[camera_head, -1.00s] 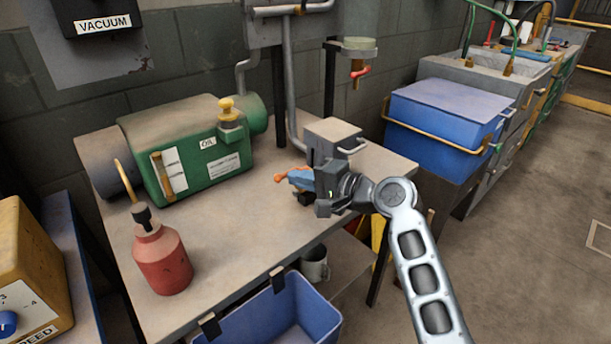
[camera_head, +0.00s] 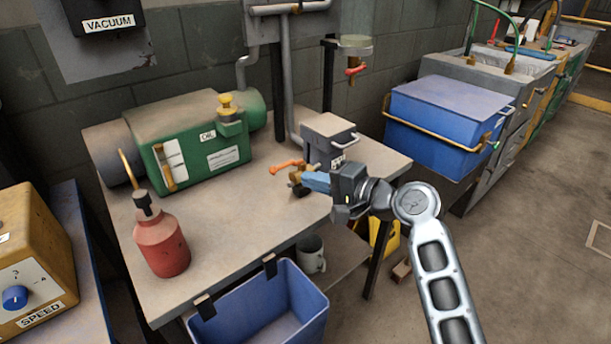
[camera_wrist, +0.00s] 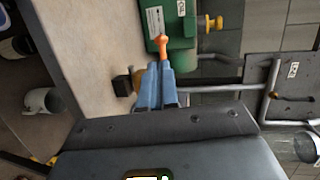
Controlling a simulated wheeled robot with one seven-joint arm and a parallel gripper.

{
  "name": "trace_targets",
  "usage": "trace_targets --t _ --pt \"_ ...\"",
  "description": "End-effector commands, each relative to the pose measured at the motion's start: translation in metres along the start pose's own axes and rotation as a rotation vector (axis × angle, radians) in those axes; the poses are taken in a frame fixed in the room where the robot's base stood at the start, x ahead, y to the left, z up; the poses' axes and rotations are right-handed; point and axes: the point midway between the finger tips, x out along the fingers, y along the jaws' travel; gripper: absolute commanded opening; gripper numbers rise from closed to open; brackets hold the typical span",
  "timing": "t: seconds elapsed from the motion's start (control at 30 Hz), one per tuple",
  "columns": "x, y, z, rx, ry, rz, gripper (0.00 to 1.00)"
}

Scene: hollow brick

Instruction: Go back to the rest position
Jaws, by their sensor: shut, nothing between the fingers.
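My gripper (camera_head: 305,180) has blue fingers and hangs over the right part of the workbench (camera_head: 235,215). In the wrist view its fingers (camera_wrist: 157,72) are together with nothing between them. A small brass valve (camera_head: 297,188) with an orange handle (camera_head: 287,166) is just left of the fingertips. The orange handle also shows beyond the fingertips in the wrist view (camera_wrist: 163,48). I cannot tell whether fingers and valve touch. My forearm comes in from the lower right.
A grey box (camera_head: 328,138) stands close behind the gripper. A green oil pump (camera_head: 200,150) and a red bottle (camera_head: 161,248) stand on the bench. A blue bin (camera_head: 255,310) hangs at its front; a mug (camera_head: 311,255) is below. Open floor lies right.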

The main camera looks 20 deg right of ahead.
Motion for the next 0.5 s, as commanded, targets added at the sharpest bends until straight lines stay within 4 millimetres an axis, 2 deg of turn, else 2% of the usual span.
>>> trace_targets --t 0.3,0.5 --pt "-0.049 0.001 0.011 0.002 0.002 0.0 0.0" --pt "-0.066 0.0 0.014 0.001 0.002 0.001 0.0"
